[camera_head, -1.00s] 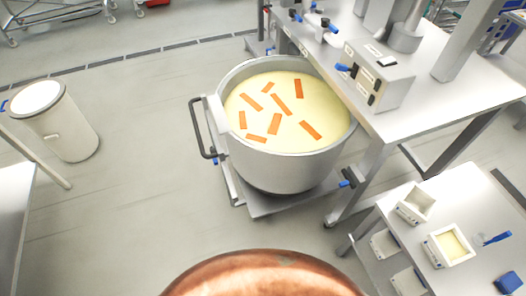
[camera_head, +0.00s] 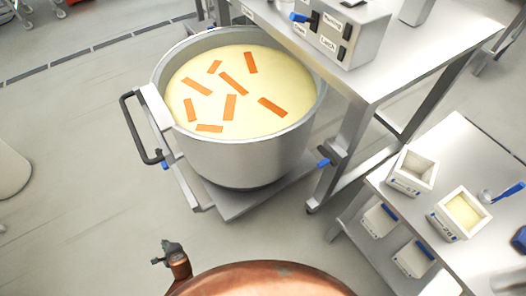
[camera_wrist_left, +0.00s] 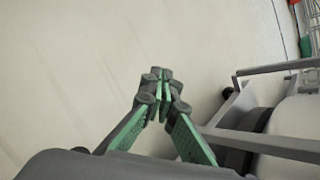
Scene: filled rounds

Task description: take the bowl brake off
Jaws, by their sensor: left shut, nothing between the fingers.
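A large steel bowl (camera_head: 240,156) holds a pale yellow filling with several orange strips. It sits on a low wheeled frame (camera_head: 236,203) with a dark handle (camera_head: 133,128) at its left side. A small blue lever (camera_head: 165,165) shows at the frame's left, below the handle. Another blue lever (camera_head: 323,163) shows at the right, near the table leg. My right gripper is out of view.
A steel table (camera_head: 375,78) with a switch box (camera_head: 340,36) stands right of the bowl, its edge close to the rim. A lower table (camera_head: 440,172) at right holds small white tubs (camera_head: 413,170).

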